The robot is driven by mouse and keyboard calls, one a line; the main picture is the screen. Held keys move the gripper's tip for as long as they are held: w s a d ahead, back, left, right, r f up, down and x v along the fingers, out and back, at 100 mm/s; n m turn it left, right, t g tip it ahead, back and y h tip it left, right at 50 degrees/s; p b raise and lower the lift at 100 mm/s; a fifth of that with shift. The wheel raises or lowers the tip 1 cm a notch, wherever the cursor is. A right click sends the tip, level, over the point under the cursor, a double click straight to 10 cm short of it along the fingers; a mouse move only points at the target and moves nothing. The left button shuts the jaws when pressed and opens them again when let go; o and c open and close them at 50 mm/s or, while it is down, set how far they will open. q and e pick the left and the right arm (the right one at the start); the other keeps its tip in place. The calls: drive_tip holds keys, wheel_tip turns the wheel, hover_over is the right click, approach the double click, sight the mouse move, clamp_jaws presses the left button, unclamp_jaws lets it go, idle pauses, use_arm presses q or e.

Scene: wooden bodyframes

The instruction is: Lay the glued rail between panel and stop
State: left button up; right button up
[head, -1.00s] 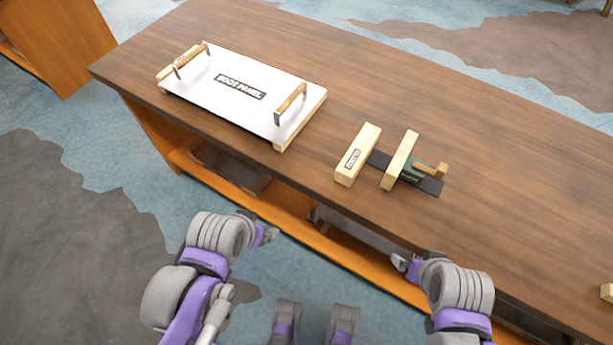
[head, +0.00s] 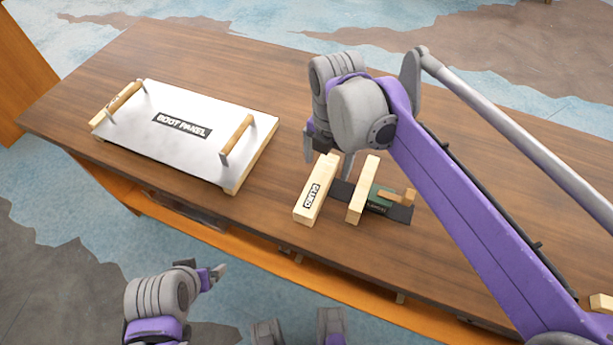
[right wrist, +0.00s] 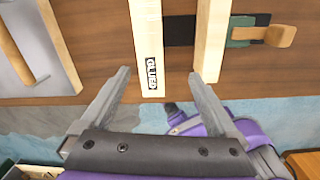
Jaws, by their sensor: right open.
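The white panel (head: 190,128), with two wooden handles and wooden edge strips, lies at the left of the table. The pale wooden rail labelled GLUED (head: 312,205) lies to its right, beside a similar wooden bar (head: 362,195), which looks like the stop. My right gripper (head: 328,160) is open and empty over the rail's far end. In the right wrist view the rail (right wrist: 150,45) lies between the lines of the two fingers, and the bar (right wrist: 208,45) is just right of it. My left gripper (head: 208,272) hangs in front of the table; its jaw opening is unclear.
A dark strip (head: 400,213) under the bar carries a green block and a wooden peg-like handle (head: 395,196). The table (head: 240,60) is clear behind the panel. A small wooden block (head: 601,303) sits at the far right.

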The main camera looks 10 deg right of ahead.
drive_tip(key=shift+w+a+n, duration=0.4)
drive_tip(key=shift+w+n, duration=0.15)
drive_tip(key=shift+n, duration=0.25)
hover_over(318, 182)
drive_tip(key=f, duration=0.3)
drive_tip(key=f+b, duration=0.1)
drive_tip(key=shift+s+d+f, duration=0.2)
drive_tip(key=shift+s+f, duration=0.1)
drive_tip(key=shift+f, duration=0.1)
drive_tip(key=f, duration=0.5)
drive_tip(key=shift+w+a+f+b, duration=0.2)
drive_tip(key=shift+w+f+b, duration=0.1)
drive_tip(key=shift+f+b, duration=0.1)
drive_tip(key=shift+r, duration=0.1)
clamp_jaws()
